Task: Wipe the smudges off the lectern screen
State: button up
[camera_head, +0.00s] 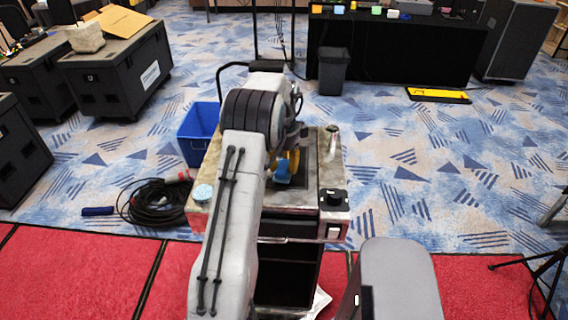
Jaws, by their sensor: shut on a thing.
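The lectern (333,170) stands in front of me, a cart-like stand with a worn, pale top. A dark panel set in its top, which looks like the screen (305,178), shows only in part beside my arm. My gripper (286,163) is over the top and partly hidden by my arm. It is shut on a small blue thing (282,175), perhaps a cloth or sponge, held low at the panel's left part. I cannot tell whether it touches the surface. I cannot make out any smudges at this size.
A light blue round item (202,193), a black knobbed box (334,199) and a pale metallic item (333,136) sit on the top. A blue bin (198,124) and coiled cable (158,203) lie left. Black cases (118,72) stand farther left. Patterned carpet at right is mostly clear.

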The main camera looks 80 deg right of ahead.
jog(key=shift+f+b, duration=0.75)
jog(key=shift+f, duration=0.25)
dwell(0.4)
jog(key=shift+d+r+p, duration=0.2)
jog(key=shift+d+p, duration=0.7)
jog(key=shift+p, duration=0.05)
jog(key=shift+d+f, duration=0.15)
jog(key=shift+d, duration=0.2)
jog(key=shift+w+d+f, duration=0.1)
jog(key=shift+w+d, duration=0.05)
jog(key=shift+d, duration=1)
jog(key=shift+w+d, duration=0.1)
jog(key=shift+d, duration=1)
jog(key=shift+w, duration=0.1)
jog(key=shift+w+a+b, duration=0.1)
jog(key=shift+w+b, duration=0.35)
jog(key=shift+w, duration=0.6)
jog(key=a+b, duration=0.1)
jog(key=b, duration=0.3)
jog(key=shift+s+a+f, duration=0.1)
jog(key=shift+a+f, duration=0.05)
jog(key=shift+a, duration=0.2)
jog(key=shift+s+a+b, duration=0.1)
jog(key=shift+a+b, duration=0.85)
jog(key=shift+b, duration=0.55)
